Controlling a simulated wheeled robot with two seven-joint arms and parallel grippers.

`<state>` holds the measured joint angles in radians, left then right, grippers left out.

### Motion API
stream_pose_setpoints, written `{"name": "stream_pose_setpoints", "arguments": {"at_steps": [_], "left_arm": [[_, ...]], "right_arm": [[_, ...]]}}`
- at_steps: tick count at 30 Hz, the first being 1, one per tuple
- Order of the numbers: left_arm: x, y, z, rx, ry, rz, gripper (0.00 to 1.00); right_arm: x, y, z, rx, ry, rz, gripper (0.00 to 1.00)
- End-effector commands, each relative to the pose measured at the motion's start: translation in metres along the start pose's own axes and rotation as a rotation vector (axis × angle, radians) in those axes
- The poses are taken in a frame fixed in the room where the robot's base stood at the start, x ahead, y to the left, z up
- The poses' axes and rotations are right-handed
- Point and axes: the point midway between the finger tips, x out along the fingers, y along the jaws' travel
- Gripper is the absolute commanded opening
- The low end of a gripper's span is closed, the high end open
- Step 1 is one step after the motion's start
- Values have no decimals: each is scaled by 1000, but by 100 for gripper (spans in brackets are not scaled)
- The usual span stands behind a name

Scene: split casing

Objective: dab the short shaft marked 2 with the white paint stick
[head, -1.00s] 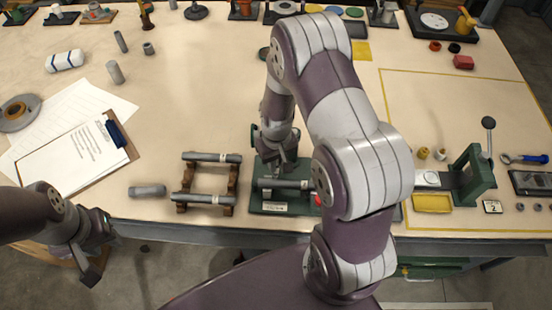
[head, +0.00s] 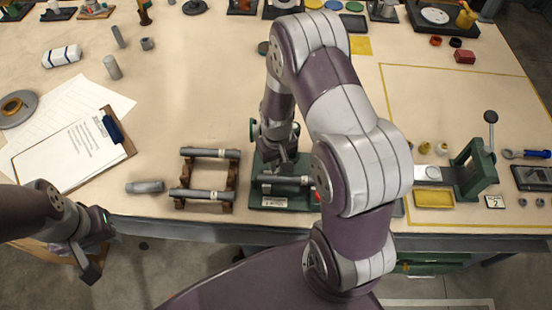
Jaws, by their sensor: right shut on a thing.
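A grey shaft (head: 295,181) lies level in the green fixture (head: 290,202) at the front edge of the table. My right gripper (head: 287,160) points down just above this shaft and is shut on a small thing. That thing is mostly hidden, and I cannot make out a white paint stick. Two grey shafts with pale bands lie across a brown rack (head: 180,203): a rear one (head: 205,153) and a front one (head: 195,194). A shorter grey cylinder (head: 145,187) lies left of the rack. No number is readable on any shaft. My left gripper (head: 93,260) hangs off the front edge; its jaw opening is unclear.
A clipboard (head: 65,155) lies at the left. A green lever press (head: 475,170), a yellow tray (head: 434,200) and a card marked 2 (head: 495,202) stand at the right. The table behind the rack is clear. My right arm hides much of the middle.

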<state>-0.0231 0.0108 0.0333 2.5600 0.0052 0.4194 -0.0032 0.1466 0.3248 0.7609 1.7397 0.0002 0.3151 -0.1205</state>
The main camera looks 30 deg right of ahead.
Motion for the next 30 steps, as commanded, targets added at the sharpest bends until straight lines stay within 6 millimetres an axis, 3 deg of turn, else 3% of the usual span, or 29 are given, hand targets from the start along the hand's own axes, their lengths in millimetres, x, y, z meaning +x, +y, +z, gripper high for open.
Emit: {"name": "stream_pose_setpoints", "arguments": {"at_steps": [30], "left_arm": [[4, 0, 0, 0, 0, 0, 36]], "right_arm": [[8, 0, 2, 0, 0, 0, 0]]}}
